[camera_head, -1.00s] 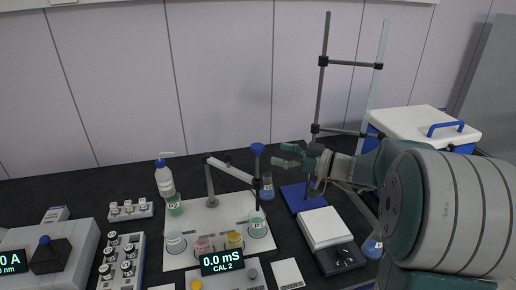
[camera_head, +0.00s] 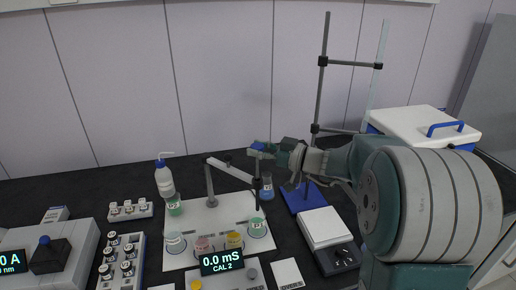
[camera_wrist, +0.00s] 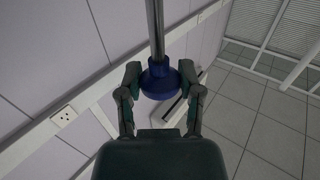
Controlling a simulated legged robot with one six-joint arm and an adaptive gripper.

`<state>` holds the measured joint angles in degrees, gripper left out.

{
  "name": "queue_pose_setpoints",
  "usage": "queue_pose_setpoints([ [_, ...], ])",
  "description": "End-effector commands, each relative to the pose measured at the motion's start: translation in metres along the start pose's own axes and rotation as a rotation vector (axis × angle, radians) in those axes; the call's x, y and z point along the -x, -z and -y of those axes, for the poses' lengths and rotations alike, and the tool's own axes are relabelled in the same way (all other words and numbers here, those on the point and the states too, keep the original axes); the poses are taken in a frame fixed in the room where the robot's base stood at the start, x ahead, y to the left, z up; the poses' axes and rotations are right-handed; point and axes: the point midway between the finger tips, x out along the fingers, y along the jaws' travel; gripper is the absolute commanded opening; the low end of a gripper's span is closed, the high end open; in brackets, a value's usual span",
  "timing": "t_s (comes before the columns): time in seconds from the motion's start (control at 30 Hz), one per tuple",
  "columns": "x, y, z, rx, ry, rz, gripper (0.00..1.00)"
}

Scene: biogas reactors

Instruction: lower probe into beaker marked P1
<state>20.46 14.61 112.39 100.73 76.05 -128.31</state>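The probe has a blue cap (camera_head: 257,147) and a thin shaft. My gripper (camera_head: 262,150) is at the cap, coming from the right. In the wrist view, the open fingers (camera_wrist: 161,73) stand on either side of the blue cap (camera_wrist: 160,84), with little or no gap.
Several beakers, including red (camera_head: 204,244) and yellow (camera_head: 235,240), stand on a white board (camera_head: 208,220). A meter (camera_head: 222,262) reads 0.0 mS, CAL 2. A retort stand (camera_head: 321,90) rises behind my arm; a wash bottle (camera_head: 164,178) stands left.

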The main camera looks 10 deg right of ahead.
Motion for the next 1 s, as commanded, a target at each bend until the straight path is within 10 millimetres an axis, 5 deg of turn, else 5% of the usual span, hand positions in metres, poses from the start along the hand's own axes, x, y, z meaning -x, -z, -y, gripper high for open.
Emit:
queue_pose_setpoints([
  [0.17,0.0,-0.008,0.0,-0.004,0.0,0.0,0.0],
  [0.5,-0.001,-0.076,0.0,-0.005,0.0,0.0,0.0],
  [0.87,0.0,-0.084,0.0,-0.003,0.0,0.004,0.0],
  [0.9,0.0,-0.085,0.0,-0.004,0.0,0.005,0.52],
  [0.97,0.0,-0.085,0.001,-0.004,0.0,0.004,0.78],
  [1.0,0.0,-0.084,0.0,-0.004,0.0,0.004,0.83],
])
